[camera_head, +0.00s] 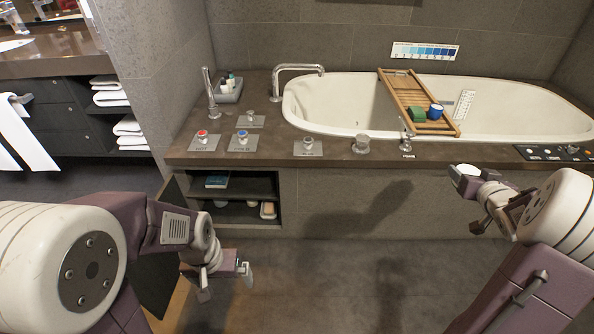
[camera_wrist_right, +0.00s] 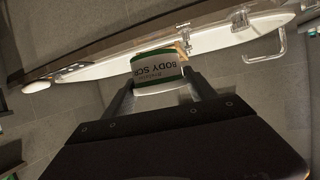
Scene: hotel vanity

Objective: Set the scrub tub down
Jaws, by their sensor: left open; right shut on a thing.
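The scrub tub (camera_wrist_right: 158,70) has a pale label reading "BODY SCR" and green edges in the right wrist view. My right gripper (camera_wrist_right: 160,92) is shut on it, with a finger at each side. In the head view, the tub's white end (camera_head: 464,170) shows at my right gripper (camera_head: 472,188), in front of the bath surround at the right. I cannot tell its exact height from the counter edge. My left gripper (camera_head: 226,284) is open and empty, low in front of the open cabinet at the left.
A wooden caddy (camera_head: 400,88) spans the white bathtub (camera_head: 330,100), bearing a green block (camera_head: 417,114) and a blue cup (camera_head: 436,112). Taps and small plates line the dark ledge (camera_head: 280,150). A tray of bottles (camera_head: 227,89) stands at the back left. A control panel (camera_head: 553,153) sits at the right.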

